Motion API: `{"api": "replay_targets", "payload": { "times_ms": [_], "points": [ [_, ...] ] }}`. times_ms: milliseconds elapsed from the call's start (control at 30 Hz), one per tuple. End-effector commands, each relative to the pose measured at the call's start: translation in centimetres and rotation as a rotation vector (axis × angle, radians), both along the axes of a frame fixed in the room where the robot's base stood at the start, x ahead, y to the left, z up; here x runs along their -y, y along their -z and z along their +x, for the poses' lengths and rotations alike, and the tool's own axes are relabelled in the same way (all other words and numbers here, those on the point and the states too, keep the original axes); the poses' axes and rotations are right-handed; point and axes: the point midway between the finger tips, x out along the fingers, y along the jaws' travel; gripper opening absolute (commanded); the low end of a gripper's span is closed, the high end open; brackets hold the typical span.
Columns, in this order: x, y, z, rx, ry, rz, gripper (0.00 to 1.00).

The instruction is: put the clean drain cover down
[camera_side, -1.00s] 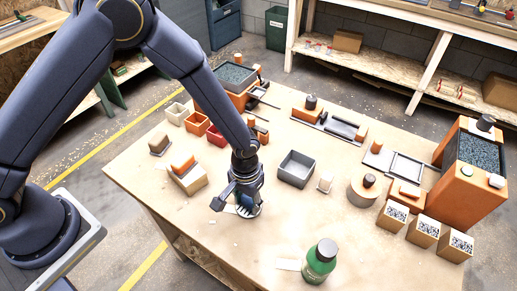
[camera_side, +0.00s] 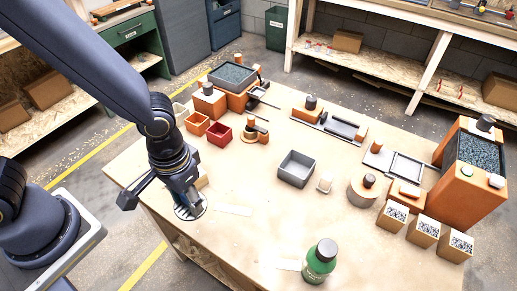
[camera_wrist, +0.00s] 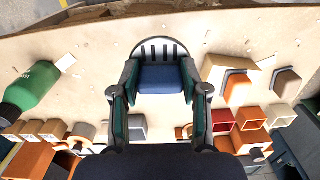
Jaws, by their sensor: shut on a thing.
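The drain cover (camera_side: 190,207) is a round, pale grey disc with dark slots. It also shows in the wrist view (camera_wrist: 158,46), beyond my fingertips. My gripper (camera_wrist: 160,75) is shut on it, with the two fingers apart on either side of a blue block-like part. In the side view my gripper (camera_side: 186,196) points down near the table's front left edge. The disc lies flat and level, at or just above the tabletop; I cannot tell whether it touches. Part of it is hidden behind my gripper.
A green bottle (camera_side: 320,262) stands at the front. A wooden block (camera_side: 202,179) is partly hidden behind my gripper.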

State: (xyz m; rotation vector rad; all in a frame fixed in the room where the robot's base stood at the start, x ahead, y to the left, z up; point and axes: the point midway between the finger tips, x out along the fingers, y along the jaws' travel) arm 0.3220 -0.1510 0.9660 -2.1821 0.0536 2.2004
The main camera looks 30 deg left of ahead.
Motion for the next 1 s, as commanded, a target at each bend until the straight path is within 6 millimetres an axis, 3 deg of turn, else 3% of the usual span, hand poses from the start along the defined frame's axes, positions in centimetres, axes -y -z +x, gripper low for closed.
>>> {"api": "replay_targets", "payload": {
  "times_ms": [167,300,433,500,667,767,1000],
  "points": [
    [1.3,-1.3,2.8,0.011,0.065,-0.008,0.09],
    [1.7,-1.8,8.2,0.018,0.067,-0.011,0.09],
    [0.5,-1.6,13.0,0.019,0.025,-0.010,0.09],
    [-0.3,-1.3,14.6,0.021,-0.005,-0.011,0.09],
    [-1.6,-0.1,16.2,0.008,-0.051,-0.006,0.09],
    [-1.3,0.9,18.0,0.006,-0.055,-0.005,0.09],
    [0.5,3.8,24.2,0.007,-0.055,-0.005,0.09]
  ]
}}
